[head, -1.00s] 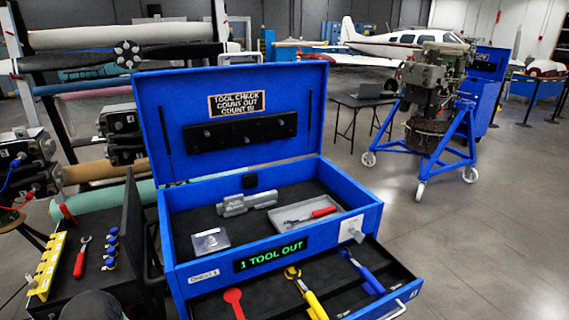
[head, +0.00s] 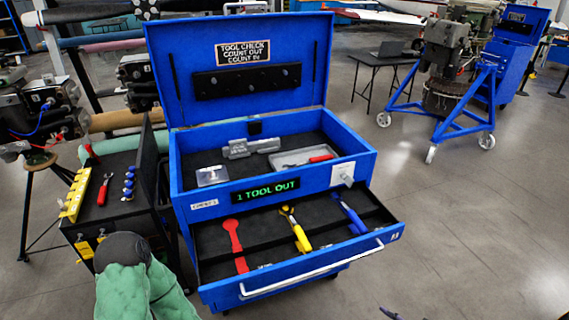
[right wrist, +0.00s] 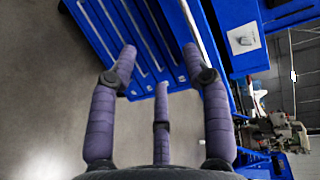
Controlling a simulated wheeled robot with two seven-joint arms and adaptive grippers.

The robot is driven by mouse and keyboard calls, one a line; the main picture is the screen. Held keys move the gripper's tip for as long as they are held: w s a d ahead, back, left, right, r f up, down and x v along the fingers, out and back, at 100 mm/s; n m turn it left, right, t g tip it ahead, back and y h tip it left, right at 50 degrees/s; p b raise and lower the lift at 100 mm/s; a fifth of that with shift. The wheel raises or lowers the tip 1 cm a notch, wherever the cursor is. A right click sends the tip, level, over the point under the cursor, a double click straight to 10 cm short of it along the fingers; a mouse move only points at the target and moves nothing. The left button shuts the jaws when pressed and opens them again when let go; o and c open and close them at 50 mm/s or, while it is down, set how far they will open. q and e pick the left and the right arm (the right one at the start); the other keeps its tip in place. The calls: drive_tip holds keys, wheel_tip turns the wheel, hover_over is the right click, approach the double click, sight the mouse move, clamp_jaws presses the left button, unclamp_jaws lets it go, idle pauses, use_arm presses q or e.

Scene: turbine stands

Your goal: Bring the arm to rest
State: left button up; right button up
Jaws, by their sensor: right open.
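My right gripper (right wrist: 160,62) shows in the right wrist view with its purple fingers spread and nothing between them. The blue front of the tool chest (right wrist: 115,30) lies beyond the fingertips. In the head view, a small dark bit at the bottom edge may be part of it, but I cannot tell.
The drawer holds a red tool (head: 235,243), a yellow-handled tool (head: 297,232) and a blue-handled tool (head: 348,213). A grey tray (head: 285,160) holds a red-handled tool. A black side cart (head: 130,190) stands left, an engine stand (head: 455,125) behind right. Floor at right is clear.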

drive_tip(key=w+a+f+n+g+h, duration=0.3)
drive_tip(key=a+f+g+h, duration=0.1)
drive_tip(key=a+f, duration=0.65)
drive_tip(key=s+a+f+n+g+h, duration=0.1)
drive_tip(key=s+a+f+n+g, duration=0.1)
drive_tip(key=s+a, duration=0.3)
drive_tip(key=s+a+f+n+g+h, duration=0.1)
drive_tip(key=s+a+g, duration=0.4)
drive_tip(key=s, duration=0.5)
drive_tip(key=shift+f+n+g, duration=0.3)
drive_tip(key=shift+f+n, duration=0.45)
drive_tip(key=shift+n, duration=0.15)
drive_tip(key=shift+w, duration=0.1)
